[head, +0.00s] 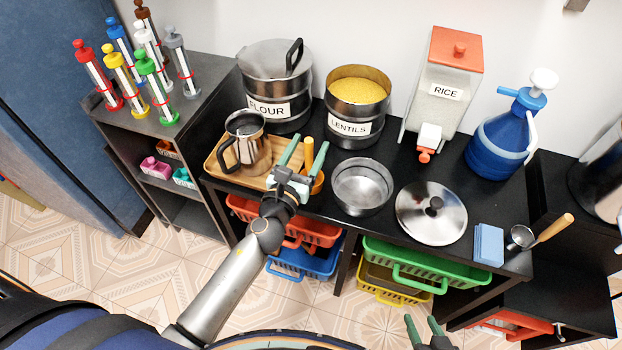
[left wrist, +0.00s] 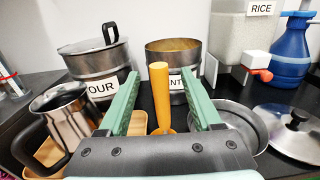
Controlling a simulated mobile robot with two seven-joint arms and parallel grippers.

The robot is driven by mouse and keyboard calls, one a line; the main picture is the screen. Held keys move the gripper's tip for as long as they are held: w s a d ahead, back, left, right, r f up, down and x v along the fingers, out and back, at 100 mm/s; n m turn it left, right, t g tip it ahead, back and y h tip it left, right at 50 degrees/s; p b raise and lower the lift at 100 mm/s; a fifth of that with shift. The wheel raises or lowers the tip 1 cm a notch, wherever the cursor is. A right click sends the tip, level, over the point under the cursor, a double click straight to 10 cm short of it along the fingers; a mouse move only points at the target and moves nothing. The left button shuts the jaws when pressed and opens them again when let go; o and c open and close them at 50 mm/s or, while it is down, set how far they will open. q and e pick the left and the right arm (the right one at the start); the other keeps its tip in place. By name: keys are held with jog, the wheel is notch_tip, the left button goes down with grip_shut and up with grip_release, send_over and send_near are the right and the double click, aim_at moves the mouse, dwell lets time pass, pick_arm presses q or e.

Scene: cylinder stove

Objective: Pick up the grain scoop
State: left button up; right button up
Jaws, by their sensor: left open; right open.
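An upright orange handle (head: 308,148), which looks like the grain scoop's, stands beside the wooden tray on the black table. My left gripper (head: 306,158) is open around it, one finger on each side. In the left wrist view the handle (left wrist: 160,92) rises between the two green fingers (left wrist: 158,88), with a gap on both sides. The scoop's lower part is mostly hidden by my gripper. A second tool, a small metal cup with a wooden handle (head: 554,228), lies at the table's right end. My right gripper (head: 422,326) is open and empty at the bottom edge.
A steel jug (head: 247,145) stands on the tray (head: 222,172), close left of my gripper. The flour pot (head: 276,95) and lentils pot (head: 356,110) stand behind. An empty steel bowl (head: 362,186) and a lid (head: 431,214) lie to the right.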

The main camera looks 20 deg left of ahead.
pick_arm(q)
jog(key=shift+w+d+f, duration=0.1)
jog(key=shift+w+f, duration=0.1)
jog(key=shift+w, duration=1.65)
grip_shut()
